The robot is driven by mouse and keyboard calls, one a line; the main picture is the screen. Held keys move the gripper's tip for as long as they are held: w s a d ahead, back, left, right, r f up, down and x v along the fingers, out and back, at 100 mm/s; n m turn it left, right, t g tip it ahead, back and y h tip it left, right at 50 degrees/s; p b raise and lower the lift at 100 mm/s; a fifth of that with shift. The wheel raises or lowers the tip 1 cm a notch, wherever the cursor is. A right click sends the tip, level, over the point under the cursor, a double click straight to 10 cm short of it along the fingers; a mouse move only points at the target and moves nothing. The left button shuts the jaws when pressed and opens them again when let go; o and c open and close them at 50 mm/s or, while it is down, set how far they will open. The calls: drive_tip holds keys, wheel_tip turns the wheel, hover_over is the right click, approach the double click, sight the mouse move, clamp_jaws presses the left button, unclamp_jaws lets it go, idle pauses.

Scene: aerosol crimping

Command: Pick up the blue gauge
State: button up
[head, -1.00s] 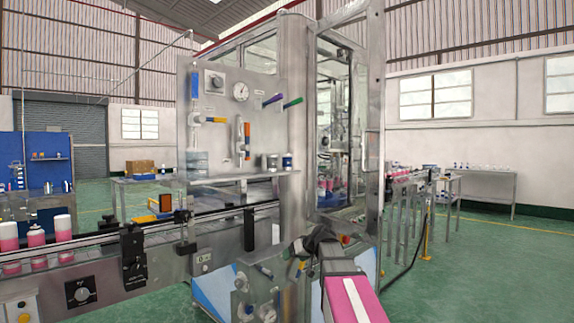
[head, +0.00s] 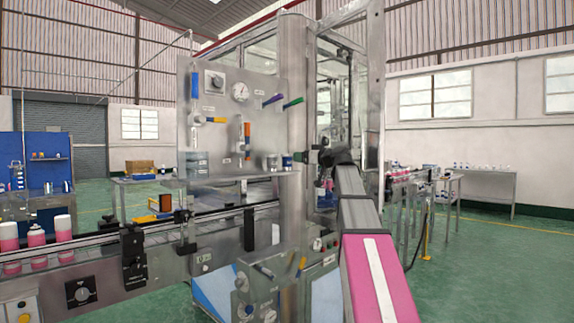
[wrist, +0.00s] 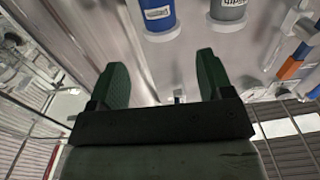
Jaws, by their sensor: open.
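The blue gauge (wrist: 159,14) is a short blue cylinder with a white label. In the wrist view it is at the top edge, partly cut off, beyond my fingertips. In the head view the blue gauge (head: 287,161) stands at the right end of the machine's shelf. My gripper (wrist: 163,62) has two dark green fingers, spread apart with nothing between them. In the head view my gripper (head: 303,157) is just right of the blue gauge, at about its height. I see a gap between fingers and gauge in the wrist view.
A grey labelled gauge (wrist: 228,10) stands close beside the blue one; it also shows in the head view (head: 272,162). The shelf (head: 235,177) is below both. An upright panel (head: 215,105) with a dial and tubes rises behind. Orange-and-blue tubing (wrist: 296,62) is off to the side.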

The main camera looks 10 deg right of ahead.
sight(287, 158)
drive_tip(key=shift+f+x, duration=0.2)
drive_tip(key=shift+x, duration=2.25)
drive_tip(key=shift+f+x, duration=0.2)
drive_tip(key=shift+x, duration=2.25)
drive_tip(key=shift+s, duration=0.1)
drive_tip(key=c, duration=0.9)
